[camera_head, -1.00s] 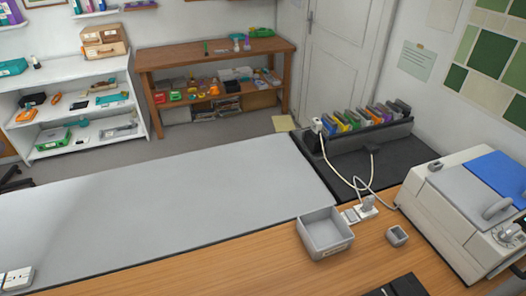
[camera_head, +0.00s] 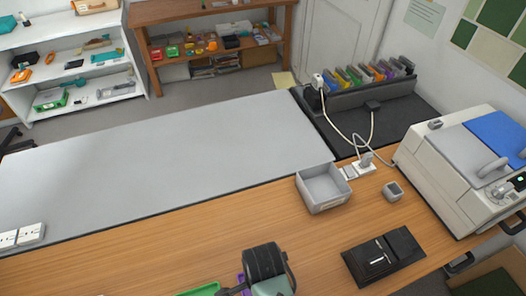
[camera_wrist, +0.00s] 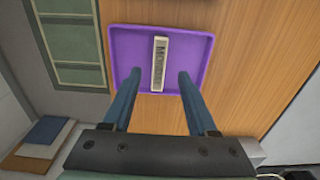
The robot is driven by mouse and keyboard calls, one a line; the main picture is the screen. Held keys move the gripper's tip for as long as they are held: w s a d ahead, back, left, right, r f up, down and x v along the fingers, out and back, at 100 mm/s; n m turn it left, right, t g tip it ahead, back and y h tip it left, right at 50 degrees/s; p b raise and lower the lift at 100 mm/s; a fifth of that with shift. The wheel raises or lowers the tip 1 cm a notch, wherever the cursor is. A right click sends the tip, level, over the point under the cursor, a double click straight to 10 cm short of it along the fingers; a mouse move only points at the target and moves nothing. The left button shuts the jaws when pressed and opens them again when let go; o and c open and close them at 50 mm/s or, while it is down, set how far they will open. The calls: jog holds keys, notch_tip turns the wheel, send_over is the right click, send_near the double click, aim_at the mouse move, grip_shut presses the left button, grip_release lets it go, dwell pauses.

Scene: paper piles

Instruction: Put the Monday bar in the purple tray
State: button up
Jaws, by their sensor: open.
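The purple tray (camera_wrist: 117,45) is below my gripper in the wrist view. In the head view only a sliver of purple (camera_head: 240,280) shows beside my arm. A pale grey bar (camera_wrist: 159,78) with dark lettering that looks like Monday lies within the tray's outline, its near end at the front rim. My gripper (camera_wrist: 160,73) is open. Its two blue fingers are spread to the left and right of the bar, apart from it. In the head view my wrist hides most of the tray, and the bar cannot be seen there.
A green tray edge (camera_head: 202,289) shows left of my arm. A black box (camera_head: 383,256), a grey bin (camera_head: 323,190) and a small grey cup (camera_head: 392,191) stand on the wooden desk to the right. The grey mat (camera_head: 170,160) is clear.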

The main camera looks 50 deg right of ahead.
jog(key=shift+r, duration=2.35)
jog(key=w+r+n+t+h, duration=0.3)
jog(key=w+r+n+t, duration=0.55)
jog(key=w+r, duration=1.1)
jog(key=w+a+r+n+t, duration=0.2)
jog(key=w+r+t, duration=0.1)
jog(key=r, duration=0.4)
jog(key=w+a+r+n+t, duration=0.1)
jog(key=w+r+n+t, duration=0.15)
jog(key=r, duration=0.55)
jog(key=a+r+n+t, duration=0.2)
jog(key=a+r+t, duration=0.1)
jog(key=r, duration=0.5)
jog(key=a+r+n+t, duration=0.3)
jog(key=r, duration=0.5)
jog(key=s+a+r+n+t+y, duration=0.1)
jog(key=s+a+r+n+t, duration=0.2)
jog(key=s+r, duration=0.2)
jog(key=s+a+r+n+t+y, duration=0.2)
jog(key=s+r, duration=0.4)
jog(key=r, duration=0.6)
jog(key=a+n+t, duration=0.1)
jog(key=a+t, duration=0.1)
jog(key=shift+s+a+r, duration=0.15)
jog(key=shift+a+r, duration=0.15)
